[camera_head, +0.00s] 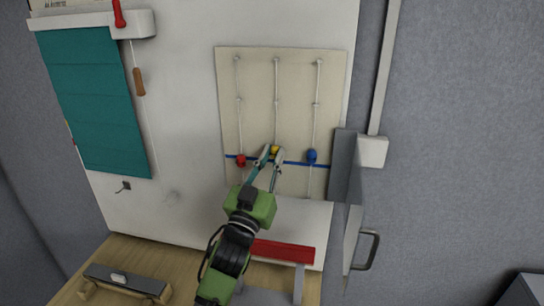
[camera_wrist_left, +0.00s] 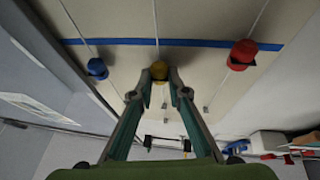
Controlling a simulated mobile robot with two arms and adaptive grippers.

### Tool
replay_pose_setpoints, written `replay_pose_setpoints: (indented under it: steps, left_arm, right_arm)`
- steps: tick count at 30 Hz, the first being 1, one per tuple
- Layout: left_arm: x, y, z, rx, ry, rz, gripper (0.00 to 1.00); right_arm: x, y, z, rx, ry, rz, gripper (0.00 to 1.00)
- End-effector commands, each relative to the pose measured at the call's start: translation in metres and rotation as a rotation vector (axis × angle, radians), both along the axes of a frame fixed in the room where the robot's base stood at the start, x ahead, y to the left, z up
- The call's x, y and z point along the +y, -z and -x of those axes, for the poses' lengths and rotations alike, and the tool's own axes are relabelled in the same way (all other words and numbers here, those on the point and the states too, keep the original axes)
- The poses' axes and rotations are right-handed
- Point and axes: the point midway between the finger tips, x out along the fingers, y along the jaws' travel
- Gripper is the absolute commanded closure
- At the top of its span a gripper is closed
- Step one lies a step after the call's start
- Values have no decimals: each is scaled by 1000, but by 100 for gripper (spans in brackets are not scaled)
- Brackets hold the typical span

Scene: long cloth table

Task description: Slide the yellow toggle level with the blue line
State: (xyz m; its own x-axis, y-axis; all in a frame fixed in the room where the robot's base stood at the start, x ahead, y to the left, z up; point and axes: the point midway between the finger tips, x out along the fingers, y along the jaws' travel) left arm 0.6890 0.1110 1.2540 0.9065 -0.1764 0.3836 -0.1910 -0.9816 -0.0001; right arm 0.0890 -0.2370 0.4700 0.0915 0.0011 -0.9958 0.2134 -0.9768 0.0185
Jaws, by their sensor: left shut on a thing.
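A pale board (camera_head: 293,88) on the wall carries three vertical cords and a blue horizontal line (camera_head: 293,162). The yellow toggle (camera_head: 275,149) sits on the middle cord, a little above the line in the head view. My left gripper (camera_head: 272,153) is shut on it, with a fingertip on each side. In the left wrist view, seen upside down, the yellow toggle (camera_wrist_left: 159,70) lies between the fingertips (camera_wrist_left: 159,82), just off the blue line (camera_wrist_left: 125,42). My right gripper is not in view.
The red toggle (camera_head: 241,160) sits at the line on the left cord. The blue toggle (camera_head: 312,156) is near the line on the right cord. A grey door with a handle (camera_head: 368,250) stands right of the board, and a red bar (camera_head: 283,251) lies below.

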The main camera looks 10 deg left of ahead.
Motion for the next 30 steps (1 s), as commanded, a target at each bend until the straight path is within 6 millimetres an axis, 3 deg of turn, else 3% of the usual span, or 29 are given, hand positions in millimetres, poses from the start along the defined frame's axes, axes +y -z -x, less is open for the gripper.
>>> replay_pose_setpoints:
  steps: [1,6,16,17,18,30]
  left_arm:
    - [0,16,0,3,0,0,100]
    - [0,37,0,2,1,1,100]
    - [0,38,0,3,-1,0,100]
    - [0,37,0,3,-1,0,77]
    - [0,37,0,3,-1,0,67]
    - [1,38,3,2,-1,0,67]
  right_arm:
    - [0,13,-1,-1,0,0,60]
    - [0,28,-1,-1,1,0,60]
    - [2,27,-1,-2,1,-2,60]
    - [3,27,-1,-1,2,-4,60]
    - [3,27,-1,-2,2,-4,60]
    - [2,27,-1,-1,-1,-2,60]
